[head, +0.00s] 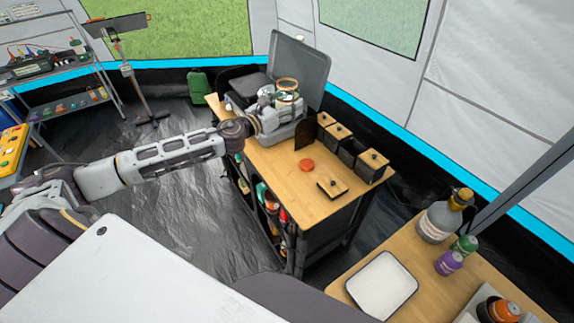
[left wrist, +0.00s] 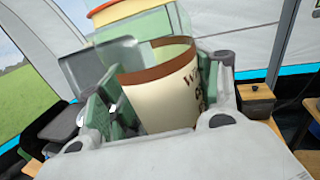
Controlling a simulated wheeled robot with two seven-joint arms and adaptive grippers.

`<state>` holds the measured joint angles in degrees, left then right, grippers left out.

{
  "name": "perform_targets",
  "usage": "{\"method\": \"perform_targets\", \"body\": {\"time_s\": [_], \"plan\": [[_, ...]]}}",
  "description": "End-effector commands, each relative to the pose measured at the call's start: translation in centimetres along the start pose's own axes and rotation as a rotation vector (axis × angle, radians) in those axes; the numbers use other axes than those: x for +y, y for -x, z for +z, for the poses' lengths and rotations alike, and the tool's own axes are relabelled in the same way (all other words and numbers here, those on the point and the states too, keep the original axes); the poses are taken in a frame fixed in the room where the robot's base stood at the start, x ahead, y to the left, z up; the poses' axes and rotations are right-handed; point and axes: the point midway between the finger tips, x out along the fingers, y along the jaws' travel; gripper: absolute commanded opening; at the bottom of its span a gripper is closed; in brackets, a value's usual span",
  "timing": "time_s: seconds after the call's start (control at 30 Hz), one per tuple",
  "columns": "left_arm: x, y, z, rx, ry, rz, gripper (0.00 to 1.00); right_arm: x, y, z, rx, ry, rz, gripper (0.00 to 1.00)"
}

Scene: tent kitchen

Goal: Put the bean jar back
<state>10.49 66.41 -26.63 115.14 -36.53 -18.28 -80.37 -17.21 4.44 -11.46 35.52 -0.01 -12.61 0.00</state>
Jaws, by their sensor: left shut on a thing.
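The bean jar (head: 287,93) is greenish clear glass with an orange band at its top. In the left wrist view the jar (left wrist: 168,92) shows a cream label with brown edges and partly visible lettering. My left gripper (head: 278,106) is shut around the jar's side, with a finger on each side of it in the wrist view (left wrist: 158,105). The jar is tilted in the wrist view. In the head view it appears over the grey camp stove (head: 284,132) at the far end of the wooden-topped kitchen unit (head: 290,174). Contact beneath the jar is hidden. My right gripper is not in view.
The stove's raised lid (head: 312,70) stands behind the jar. Black boxes with wooden lids (head: 373,160) line the unit's back edge. A red-orange disc (head: 306,165) and a small wooden-topped piece (head: 332,187) lie on the unit. A white tray (head: 382,284) and bottles occupy the nearer table.

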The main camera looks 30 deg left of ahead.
Motion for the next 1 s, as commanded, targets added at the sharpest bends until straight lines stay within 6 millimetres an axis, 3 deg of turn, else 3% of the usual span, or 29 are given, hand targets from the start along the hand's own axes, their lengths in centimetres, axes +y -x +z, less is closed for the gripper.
{"method": "perform_targets", "body": {"time_s": [1.0], "plan": [[0.0,0.1,-10.1,0.001,0.004,0.002,0.3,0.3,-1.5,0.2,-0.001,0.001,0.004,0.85]]}}
